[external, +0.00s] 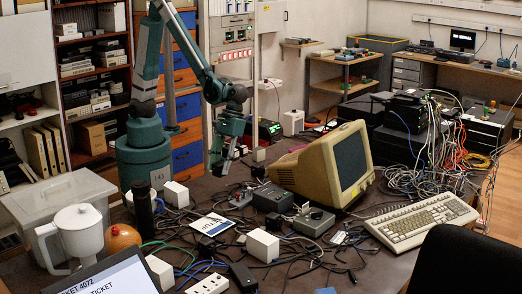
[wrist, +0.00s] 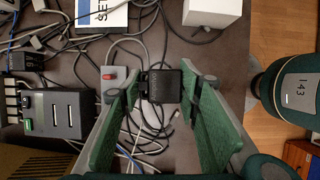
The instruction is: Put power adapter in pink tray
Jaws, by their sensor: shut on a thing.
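A black, boxy power adapter (wrist: 163,87) is between the fingertips of my gripper (wrist: 162,82) in the wrist view. The green fingers are shut on its two sides. Loose cables lie below and around it, and I cannot tell from this view how high it is held. In the external view my gripper (external: 222,166) points down over the back of the cluttered table, in front of the shelves. The adapter is too small and dark to make out there.
A beige monitor (external: 322,165), dark boxes (external: 272,197) and a keyboard (external: 422,220) crowd the table right of my gripper. White blocks (external: 176,193), tangled cables, a white jug (external: 78,237) and a clear bin (external: 60,195) lie left and front. Little table is bare.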

